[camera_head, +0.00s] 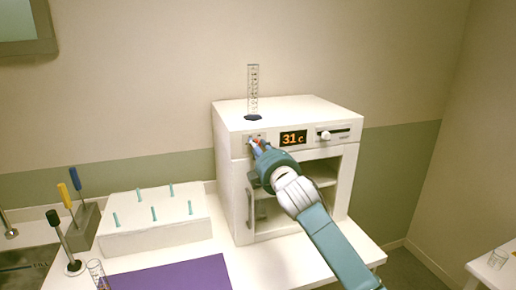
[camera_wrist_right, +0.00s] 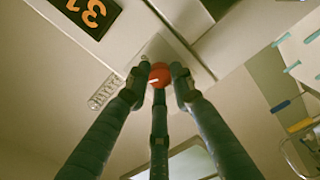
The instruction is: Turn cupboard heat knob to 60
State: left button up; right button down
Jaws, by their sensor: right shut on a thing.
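The white cupboard (camera_head: 235,150) stands on the bench, and its display (camera_head: 293,139) reads 31 c. The display also shows upside down in the right wrist view (camera_wrist_right: 92,12). The round red heat knob (camera_wrist_right: 159,73) is on the front panel left of the display. My right gripper (camera_head: 257,146) reaches up to the panel there. In the wrist view its dark fingers (camera_wrist_right: 158,82) are shut around the knob. The gripper mostly hides the knob in the head view. My left gripper is not in view.
A slider (camera_head: 326,135) sits right of the display. A glass cylinder (camera_head: 253,88) stands on the cupboard top. Left are a white block with teal pegs (camera_head: 150,235), a purple mat (camera_head: 180,275) and upright tools with yellow, blue and black handles (camera_head: 65,195). The cupboard's lower front is open.

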jog(key=m, duration=0.8)
jog(key=m+p, duration=0.1)
jog(key=m, duration=0.3)
jog(key=shift+f, duration=0.25)
jog(key=shift+m, duration=0.3)
jog(key=c, duration=1.6)
grip_release()
jog(key=shift+o, duration=0.6)
jog(key=shift+r, duration=0.1)
jog(key=v, duration=1.2)
